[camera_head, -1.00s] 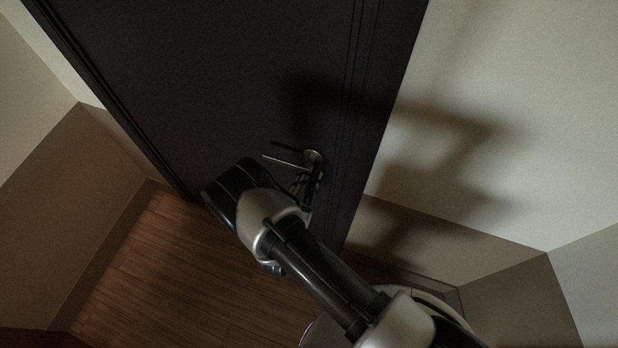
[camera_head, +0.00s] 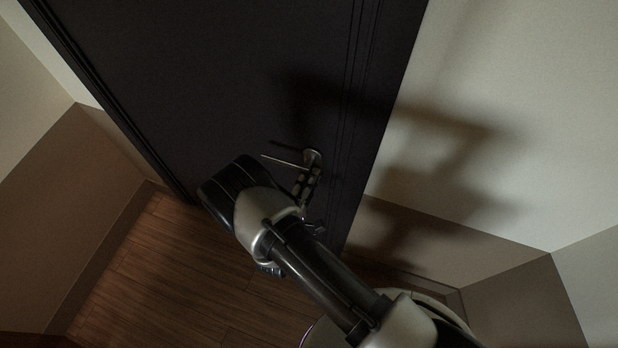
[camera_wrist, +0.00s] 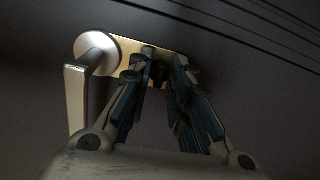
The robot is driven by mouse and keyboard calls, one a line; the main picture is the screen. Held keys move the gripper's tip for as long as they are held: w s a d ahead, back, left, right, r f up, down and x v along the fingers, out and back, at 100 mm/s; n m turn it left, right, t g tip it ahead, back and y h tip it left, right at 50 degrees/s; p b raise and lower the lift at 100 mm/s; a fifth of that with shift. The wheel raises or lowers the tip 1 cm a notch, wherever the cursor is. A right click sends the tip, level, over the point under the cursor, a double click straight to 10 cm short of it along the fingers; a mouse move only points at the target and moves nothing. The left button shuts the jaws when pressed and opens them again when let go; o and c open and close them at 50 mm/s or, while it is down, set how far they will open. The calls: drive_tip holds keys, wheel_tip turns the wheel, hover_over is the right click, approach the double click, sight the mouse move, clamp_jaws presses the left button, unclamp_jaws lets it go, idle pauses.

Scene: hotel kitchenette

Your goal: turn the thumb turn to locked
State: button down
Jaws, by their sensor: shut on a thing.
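The dark door (camera_head: 220,80) carries a metal lever handle (camera_head: 285,162). In the wrist view, the lever handle (camera_wrist: 76,95) hangs from a round rose at the upper left. A brass-coloured plate (camera_wrist: 124,47) is beside the rose. My gripper (camera_wrist: 163,68) reaches to the right part of this plate, with its fingertips close together. It is shut on the thumb turn, which is mostly hidden between the fingertips, so its angle cannot be told. In the head view my gripper (camera_head: 310,184) is just below the lever's rose, at the door.
A pale wall with a brown lower band (camera_head: 440,235) stands right of the door, with my arm's shadow on it. Wooden floor (camera_head: 165,265) is clear at the lower left. The lever lies close to my fingers.

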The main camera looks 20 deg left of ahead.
drive_tip(key=shift+m, duration=0.5)
drive_tip(key=c, duration=1.5)
unclamp_jaws()
drive_tip(key=shift+o, duration=0.2)
drive_tip(key=s, duration=1.2)
drive_tip(key=shift+a, duration=0.45)
